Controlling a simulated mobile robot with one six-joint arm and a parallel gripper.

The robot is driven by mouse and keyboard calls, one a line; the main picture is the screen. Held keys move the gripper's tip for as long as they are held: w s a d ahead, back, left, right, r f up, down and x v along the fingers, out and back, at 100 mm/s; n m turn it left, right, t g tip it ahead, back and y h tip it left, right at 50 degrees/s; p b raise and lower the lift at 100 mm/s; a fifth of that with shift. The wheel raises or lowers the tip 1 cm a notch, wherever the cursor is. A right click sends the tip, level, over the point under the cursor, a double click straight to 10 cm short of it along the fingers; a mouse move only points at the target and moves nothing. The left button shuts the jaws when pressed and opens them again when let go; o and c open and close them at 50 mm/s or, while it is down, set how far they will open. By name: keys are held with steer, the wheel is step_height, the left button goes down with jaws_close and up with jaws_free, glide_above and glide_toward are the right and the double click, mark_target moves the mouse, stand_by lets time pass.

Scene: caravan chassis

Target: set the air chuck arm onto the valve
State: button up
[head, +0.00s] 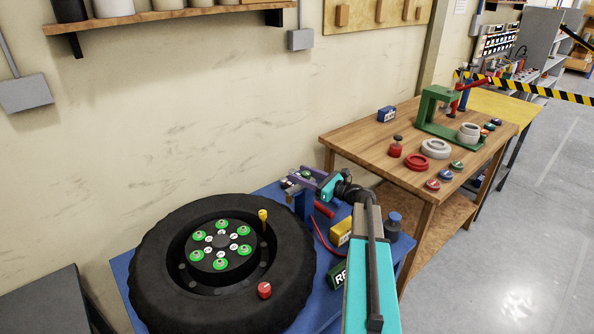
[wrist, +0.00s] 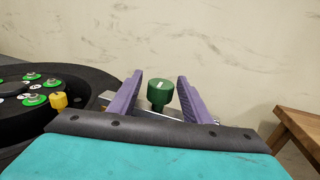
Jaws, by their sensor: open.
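My gripper (head: 300,178) has purple fingers and hangs over the back of the blue bench, right of the tyre. In the wrist view its fingers are open, one on each side of a green knob (wrist: 160,92). I see a gap beside the knob, and contact is not visible. A silver bar (wrist: 106,97) shows under and beside the knob; it looks like the air chuck arm, mostly hidden by my fingers. The yellow-topped valve (head: 262,215) stands upright at the wheel's inner right edge; its yellow top also shows in the wrist view (wrist: 58,99), left of my gripper.
The black tyre (head: 150,270) lies flat, with several green-ringed nuts on its hub. A red knob (head: 264,290) sits on its front right. A yellow box (head: 341,232) and a dark green box (head: 338,274) lie near my arm. A wooden table (head: 360,138) stands to the right.

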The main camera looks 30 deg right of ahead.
steer(key=shift+x, duration=1.15)
jaws_close()
